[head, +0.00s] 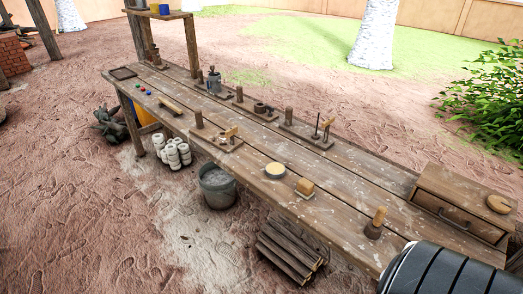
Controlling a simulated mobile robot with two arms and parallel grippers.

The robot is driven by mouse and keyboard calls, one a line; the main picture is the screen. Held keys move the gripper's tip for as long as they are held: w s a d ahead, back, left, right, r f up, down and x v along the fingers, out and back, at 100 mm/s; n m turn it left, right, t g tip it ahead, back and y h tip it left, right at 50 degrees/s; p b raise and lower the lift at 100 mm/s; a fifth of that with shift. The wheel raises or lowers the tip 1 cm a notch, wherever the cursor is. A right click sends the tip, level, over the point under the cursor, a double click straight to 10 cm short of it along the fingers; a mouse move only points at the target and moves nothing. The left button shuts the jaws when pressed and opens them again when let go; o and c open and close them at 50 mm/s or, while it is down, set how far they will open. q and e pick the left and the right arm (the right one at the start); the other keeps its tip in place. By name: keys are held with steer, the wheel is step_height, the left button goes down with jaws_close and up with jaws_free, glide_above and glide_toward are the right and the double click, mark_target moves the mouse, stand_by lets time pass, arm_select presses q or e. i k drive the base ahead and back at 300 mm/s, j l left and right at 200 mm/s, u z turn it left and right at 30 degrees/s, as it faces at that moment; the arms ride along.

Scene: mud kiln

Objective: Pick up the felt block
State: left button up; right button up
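A small tan block (306,186), which looks like the felt block, sits near the front edge of the long wooden workbench (340,205). It rests on what seems to be a thin, small base. It is too small in the head view to tell its material. Nothing covers it from above. Neither my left gripper nor my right gripper is in view.
A shallow round dish (275,170) is left of the block. A dark-based tool with an upright wooden handle (376,224) is to its right. A wooden drawer box (462,207) stands at the bench's right end. A bucket (217,187) and stacked wood (290,250) are on the ground in front.

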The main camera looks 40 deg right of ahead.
mark_target(305, 188)
steer(key=i+j+z, duration=0.1)
steer(key=i+z, duration=0.2)
steer(key=i, duration=0.2)
steer(key=i+j+z, duration=0.15)
steer(key=i+z, duration=0.15)
steer(key=i, duration=0.15)
steer(key=i+j+z, duration=0.3)
steer(key=i, duration=0.15)
